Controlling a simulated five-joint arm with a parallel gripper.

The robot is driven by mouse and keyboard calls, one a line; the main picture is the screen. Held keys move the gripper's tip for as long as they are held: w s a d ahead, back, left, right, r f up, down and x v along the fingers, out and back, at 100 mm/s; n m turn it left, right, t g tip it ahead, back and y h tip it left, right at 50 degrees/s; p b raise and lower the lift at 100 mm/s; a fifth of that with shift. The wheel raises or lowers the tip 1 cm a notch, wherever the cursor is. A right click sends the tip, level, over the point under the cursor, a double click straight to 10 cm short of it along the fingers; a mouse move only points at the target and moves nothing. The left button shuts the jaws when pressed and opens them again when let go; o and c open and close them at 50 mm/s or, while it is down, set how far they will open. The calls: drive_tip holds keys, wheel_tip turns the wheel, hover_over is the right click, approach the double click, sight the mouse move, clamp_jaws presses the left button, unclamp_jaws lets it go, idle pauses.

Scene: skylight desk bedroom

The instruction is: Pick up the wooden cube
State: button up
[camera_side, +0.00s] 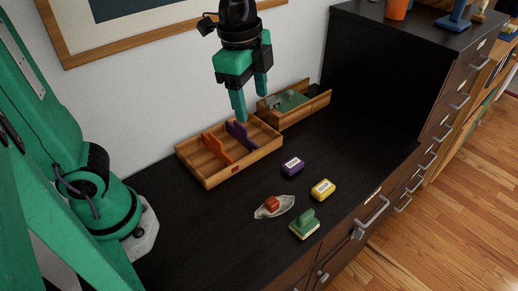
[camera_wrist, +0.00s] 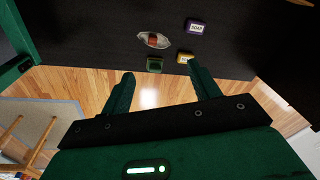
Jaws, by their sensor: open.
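A small reddish-brown wooden cube (camera_side: 271,203) sits in a shallow pale dish (camera_side: 285,209) on the black desk top. In the wrist view the cube (camera_wrist: 153,38) and dish (camera_wrist: 144,36) show near the top middle. My gripper (camera_side: 251,104) is open and empty, raised well above the desk near the wall, over the wooden trays and away from the cube. In the wrist view its two fingers (camera_wrist: 161,75) stand apart with nothing between them.
A wooden tray (camera_side: 207,182) with orange and purple pieces and another wooden box (camera_side: 318,103) stand by the wall. A tall black cabinet (camera_side: 375,75) rises behind.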

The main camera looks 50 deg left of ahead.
drive_tip(key=shift+c, duration=0.7)
drive_tip(key=shift+f, duration=0.15)
drive_tip(key=n+g, duration=0.1)
drive_tip(key=n, duration=1.2)
hover_over(274, 200)
drive_tip(key=f, duration=1.8)
drive_tip(key=shift+s+d+f, duration=0.1)
drive_tip(key=shift+s+f, duration=0.1)
drive_tip(key=shift+f, duration=1.45)
drive_tip(key=shift+f, duration=0.15)
drive_tip(key=shift+w+f, duration=0.2)
drive_tip(key=shift+f, duration=2.25)
